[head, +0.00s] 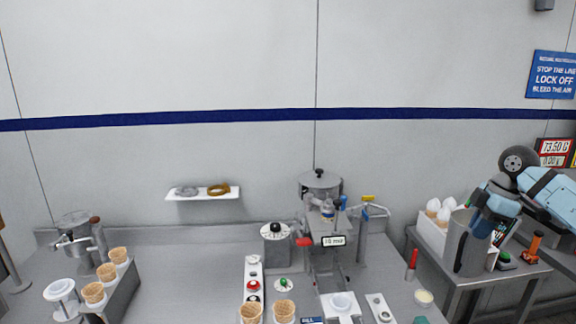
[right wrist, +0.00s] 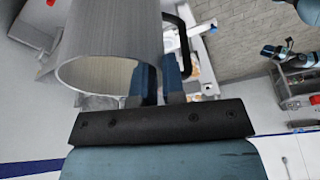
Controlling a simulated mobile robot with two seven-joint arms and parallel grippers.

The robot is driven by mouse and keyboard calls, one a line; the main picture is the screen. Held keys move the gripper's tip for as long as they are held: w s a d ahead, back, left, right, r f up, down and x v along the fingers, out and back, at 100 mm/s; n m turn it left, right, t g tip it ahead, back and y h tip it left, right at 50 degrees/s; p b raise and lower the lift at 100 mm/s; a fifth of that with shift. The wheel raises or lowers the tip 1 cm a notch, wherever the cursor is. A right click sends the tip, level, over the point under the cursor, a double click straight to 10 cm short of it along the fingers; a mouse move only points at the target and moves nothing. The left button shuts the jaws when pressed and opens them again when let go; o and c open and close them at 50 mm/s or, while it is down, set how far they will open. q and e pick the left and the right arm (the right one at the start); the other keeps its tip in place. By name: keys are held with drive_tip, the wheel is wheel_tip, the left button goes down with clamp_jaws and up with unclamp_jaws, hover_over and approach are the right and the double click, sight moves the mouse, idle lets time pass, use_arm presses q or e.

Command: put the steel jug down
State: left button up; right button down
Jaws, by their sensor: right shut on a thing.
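The steel jug (head: 464,243) is a tall grey cylinder at the right of the head view, over the small side table (head: 497,278). I cannot tell whether its base touches the tabletop. My left gripper is not in view.
A white box with pale cones (head: 434,226) stands left of the jug. A green-based item (head: 505,258) and an orange tool (head: 533,246) stand to its right. The main bench (head: 190,270) holds a cone rack (head: 122,282) and a central machine (head: 322,225).

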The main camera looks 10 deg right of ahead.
drive_tip(key=s+a+f+m+h, duration=0.1)
drive_tip(key=a+f+m, duration=0.2)
drive_tip(key=a, duration=0.7)
drive_tip(key=s+a+f+m+t+h, duration=0.1)
drive_tip(key=a+f+m, duration=0.3)
drive_tip(key=a, duration=0.7)
drive_tip(key=s+a+f+m, duration=0.1)
drive_tip(key=a+f+m, duration=0.2)
drive_tip(key=a+m, duration=0.3)
drive_tip(key=a, duration=0.4)
drive_tip(key=shift+s+a+f+t+h, duration=0.15)
drive_tip(key=shift+s+f+t+h, duration=0.1)
drive_tip(key=shift+f+t+h, duration=0.15)
